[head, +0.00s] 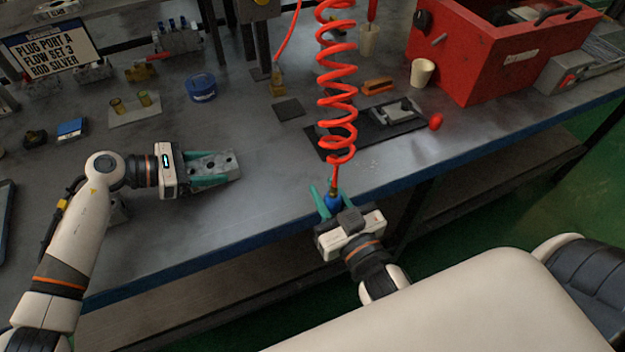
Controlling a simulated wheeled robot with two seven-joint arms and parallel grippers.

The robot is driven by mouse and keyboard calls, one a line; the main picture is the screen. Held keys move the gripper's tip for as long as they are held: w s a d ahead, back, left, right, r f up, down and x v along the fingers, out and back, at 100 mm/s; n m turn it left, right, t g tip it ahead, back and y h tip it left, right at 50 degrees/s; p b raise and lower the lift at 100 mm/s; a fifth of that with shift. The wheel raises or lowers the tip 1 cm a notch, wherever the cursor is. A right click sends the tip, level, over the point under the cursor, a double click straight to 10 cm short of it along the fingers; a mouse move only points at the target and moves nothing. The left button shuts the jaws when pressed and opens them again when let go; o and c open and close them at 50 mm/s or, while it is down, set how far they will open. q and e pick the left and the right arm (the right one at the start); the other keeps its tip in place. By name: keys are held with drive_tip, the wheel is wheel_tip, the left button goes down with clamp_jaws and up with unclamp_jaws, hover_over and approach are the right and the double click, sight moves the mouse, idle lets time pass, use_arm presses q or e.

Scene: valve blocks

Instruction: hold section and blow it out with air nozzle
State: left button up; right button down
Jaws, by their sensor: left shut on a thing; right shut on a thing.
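The section is a grey metal block (226,164) with dark holes in its top face, on the left half of the bench. My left gripper (212,170) is shut on it with teal fingers along its sides. Whether the block rests on the bench or is slightly raised, I cannot tell. The air nozzle (333,201) is blue, at the lower end of a coiled orange hose (337,103). My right gripper (328,204) is shut on the nozzle near the bench's front edge, to the right of the block. The fingers partly hide the nozzle.
A red box (480,70) stands at the back right, with a cream cup (421,72) beside it. A dark mat (330,145) with a metal part lies behind the hose. A blue round tin (202,88) and a sign (50,48) are at the back left. Bench between the grippers is clear.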

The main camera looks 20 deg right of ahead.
drive_tip(key=s+a+n+g+y, duration=0.1)
drive_tip(key=a+n+y, duration=0.3)
drive_tip(key=a, duration=0.9)
drive_tip(key=a+r+n+g+y, duration=0.2)
drive_tip(key=a+r+n+y, duration=0.1)
drive_tip(key=a+r+y, duration=0.35)
drive_tip(key=w+d+r+g, duration=0.1)
drive_tip(key=w+d+r, duration=0.2)
drive_tip(key=w+r, duration=0.5)
drive_tip(key=w+d, duration=0.2)
drive_tip(key=w, duration=1.1)
drive_tip(key=s+a+r+n+g+y, duration=0.1)
drive_tip(key=a+r+n+g+y, duration=0.3)
drive_tip(key=a+r+g, duration=0.1)
drive_tip(key=shift+n, duration=0.3)
drive_tip(key=shift+d+f+y, duration=0.1)
drive_tip(key=shift+d+y, duration=0.05)
drive_tip(key=shift+y, duration=0.1)
drive_tip(key=shift+f, duration=2.35)
drive_tip(key=shift+s+f, duration=0.1)
drive_tip(key=shift+f, duration=1)
